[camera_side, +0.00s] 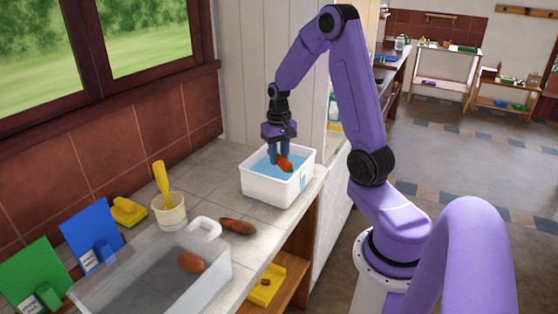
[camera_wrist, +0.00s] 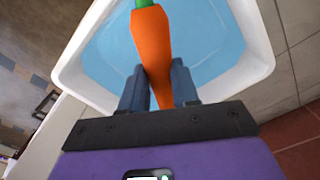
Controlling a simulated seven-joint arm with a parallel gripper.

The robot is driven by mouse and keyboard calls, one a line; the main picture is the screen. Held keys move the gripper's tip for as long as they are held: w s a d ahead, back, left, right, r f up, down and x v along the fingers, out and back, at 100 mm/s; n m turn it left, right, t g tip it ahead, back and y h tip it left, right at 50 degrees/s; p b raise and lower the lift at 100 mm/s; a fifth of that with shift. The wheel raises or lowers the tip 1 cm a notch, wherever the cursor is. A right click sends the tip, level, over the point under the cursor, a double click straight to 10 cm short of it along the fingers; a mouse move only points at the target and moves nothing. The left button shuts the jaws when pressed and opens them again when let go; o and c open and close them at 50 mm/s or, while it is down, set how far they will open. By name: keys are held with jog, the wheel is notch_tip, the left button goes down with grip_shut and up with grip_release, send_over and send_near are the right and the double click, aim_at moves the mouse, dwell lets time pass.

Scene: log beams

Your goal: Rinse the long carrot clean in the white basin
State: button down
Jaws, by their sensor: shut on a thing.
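The white basin (camera_side: 262,188) stands on the counter and holds blue water (camera_side: 262,166). My gripper (camera_side: 279,160) points down into the basin and is shut on an orange carrot (camera_side: 286,164). In the wrist view my gripper (camera_wrist: 161,88) has a finger on each side of the carrot (camera_wrist: 151,45), whose green top end points away from the palm. The carrot's surface looks plain orange there. The basin (camera_wrist: 262,62) surrounds it in that view. I cannot tell how deep the carrot sits in the water.
A dark-spotted carrot (camera_side: 237,227) lies on the counter left of the basin. A clear sink-like tub (camera_side: 205,290) holds a brown-orange vegetable (camera_side: 191,262). A cup with a yellow-handled tool (camera_side: 169,209), a yellow block (camera_side: 128,211), and blue (camera_side: 91,232) and green (camera_side: 35,275) boards stand along the wall.

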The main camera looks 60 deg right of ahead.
aim_at(279, 155)
jog(key=shift+r, duration=3.05)
